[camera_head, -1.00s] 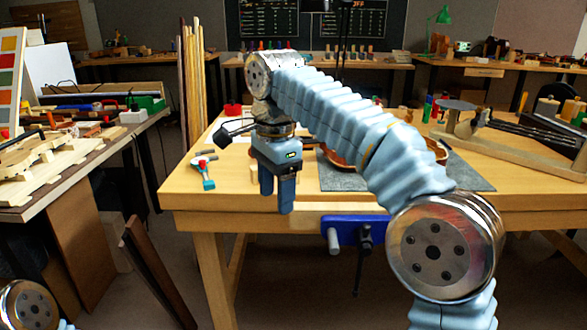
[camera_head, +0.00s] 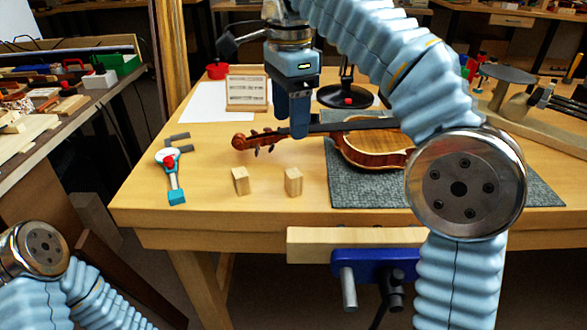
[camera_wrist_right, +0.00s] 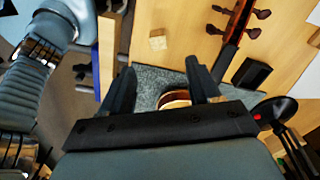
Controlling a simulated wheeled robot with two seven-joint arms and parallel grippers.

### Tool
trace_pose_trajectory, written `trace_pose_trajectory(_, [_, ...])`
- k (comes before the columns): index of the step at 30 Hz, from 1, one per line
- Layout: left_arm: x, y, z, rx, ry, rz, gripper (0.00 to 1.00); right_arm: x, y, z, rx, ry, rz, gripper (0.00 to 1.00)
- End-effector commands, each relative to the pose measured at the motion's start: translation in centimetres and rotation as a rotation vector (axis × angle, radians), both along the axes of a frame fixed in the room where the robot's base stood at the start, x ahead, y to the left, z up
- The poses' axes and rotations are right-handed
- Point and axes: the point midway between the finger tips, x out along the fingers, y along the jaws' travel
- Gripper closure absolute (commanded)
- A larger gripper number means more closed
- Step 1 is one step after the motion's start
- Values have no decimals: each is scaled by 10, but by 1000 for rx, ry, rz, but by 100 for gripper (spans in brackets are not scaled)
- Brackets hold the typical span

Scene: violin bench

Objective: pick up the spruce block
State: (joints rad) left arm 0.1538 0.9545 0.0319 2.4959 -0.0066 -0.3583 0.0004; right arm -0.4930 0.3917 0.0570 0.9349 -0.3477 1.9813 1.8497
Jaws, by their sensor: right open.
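Two small pale wooden blocks stand on the bench top, a left one (camera_head: 240,181) and a right one (camera_head: 293,182). I cannot tell which is the spruce block. One pale block (camera_wrist_right: 158,40) shows there ahead of the fingertips. My left gripper is out of view; only part of my left arm shows at lower left.
A violin (camera_head: 375,148) lies partly on a grey mat (camera_head: 350,190), its scroll toward the left. A framed card (camera_head: 246,92) stands behind. A blue vise (camera_head: 365,268) hangs at the front edge.

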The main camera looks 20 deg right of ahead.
Motion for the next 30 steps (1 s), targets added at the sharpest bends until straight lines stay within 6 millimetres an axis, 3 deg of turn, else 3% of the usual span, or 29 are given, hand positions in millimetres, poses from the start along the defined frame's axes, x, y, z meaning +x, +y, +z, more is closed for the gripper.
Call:
trace_pose_trajectory(9, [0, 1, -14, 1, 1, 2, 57, -2, 0, -64, -2, 2, 1, 38])
trace_pose_trajectory(17, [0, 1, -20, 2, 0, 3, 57, -2, 0, -86, -1, 1, 0, 38])
trace_pose_trajectory(24, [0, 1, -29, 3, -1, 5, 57, -3, -1, -123, -1, 1, 1, 38])
trace_pose_trajectory(30, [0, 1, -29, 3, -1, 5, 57, -3, 0, -130, 0, -2, 1, 38])
